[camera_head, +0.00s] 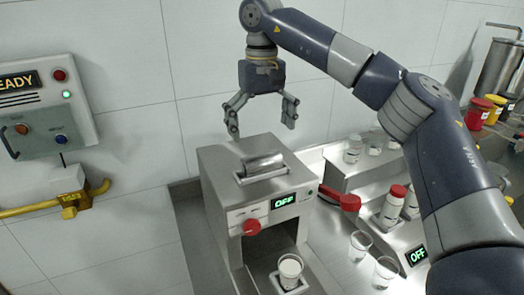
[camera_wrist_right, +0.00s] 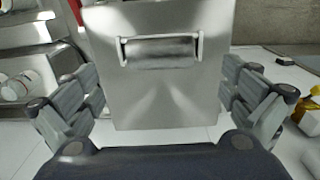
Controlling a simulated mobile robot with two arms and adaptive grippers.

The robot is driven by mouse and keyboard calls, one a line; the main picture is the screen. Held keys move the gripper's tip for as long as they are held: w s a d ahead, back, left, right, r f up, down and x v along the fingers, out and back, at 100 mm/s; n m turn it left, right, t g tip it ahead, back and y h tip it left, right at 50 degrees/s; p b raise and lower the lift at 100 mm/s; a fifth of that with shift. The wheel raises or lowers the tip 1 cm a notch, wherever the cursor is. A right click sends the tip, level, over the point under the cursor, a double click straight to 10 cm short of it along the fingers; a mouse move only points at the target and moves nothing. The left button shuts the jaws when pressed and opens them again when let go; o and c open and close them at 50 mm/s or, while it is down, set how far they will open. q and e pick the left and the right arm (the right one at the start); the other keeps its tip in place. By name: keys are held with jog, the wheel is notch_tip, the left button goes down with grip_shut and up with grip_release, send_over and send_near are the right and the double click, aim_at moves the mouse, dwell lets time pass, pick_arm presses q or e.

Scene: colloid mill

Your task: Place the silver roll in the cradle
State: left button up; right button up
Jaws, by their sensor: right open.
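The silver roll (camera_head: 263,162) lies on top of the grey machine (camera_head: 225,165), over the small raised cradle (camera_head: 262,178). In the right wrist view the roll (camera_wrist_right: 160,50) lies level between the cradle's two end brackets (camera_wrist_right: 121,50). Whether it is fully seated is hard to tell. My right gripper (camera_head: 262,126) is open and empty, above and behind the roll, apart from it. In the right wrist view its fingers (camera_wrist_right: 160,78) are spread wide on either side of the machine top, touching nothing. My left gripper is out of view.
A cup (camera_head: 290,268) stands in the machine's front bay. A red-handled part (camera_head: 340,197) juts from its right side. Bottles and cups stand on steel units at right. A control panel (camera_head: 45,108) and yellow pipe (camera_head: 70,200) are on the left wall.

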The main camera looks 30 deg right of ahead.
aim_at(262, 154)
notch_tip(262, 154, up, 4)
jog(key=shift+f, duration=0.1)
dwell(0.6)
